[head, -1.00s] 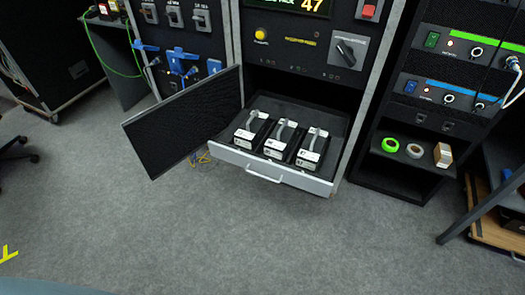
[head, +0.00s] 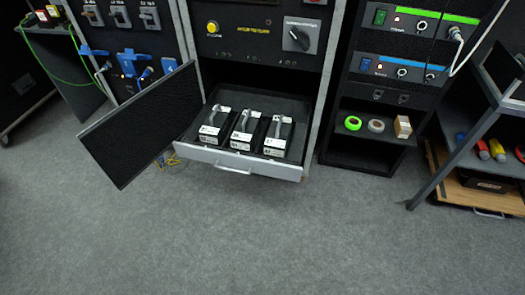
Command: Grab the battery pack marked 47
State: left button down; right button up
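Three battery packs stand side by side in an open drawer (head: 210,154). Each is dark with a white label block and a grey handle on top. They are the left pack (head: 214,126), the middle pack (head: 243,128) and the right pack (head: 277,136). The labels are small and blurred; the right one seems to end in a 7 and may read 47, but I cannot be sure. Neither of my grippers is in view.
An open dark mesh door (head: 140,122) juts out left of the drawer. A rack shelf at right holds a green tape roll (head: 353,123), a pale roll (head: 376,126) and a small box (head: 402,127). A slanted grey frame (head: 455,160) stands farther right. The carpet in front is clear.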

aim_at(277, 142)
jog(key=u, duration=0.35)
jog(key=i, duration=1.2)
jog(key=z, duration=0.15)
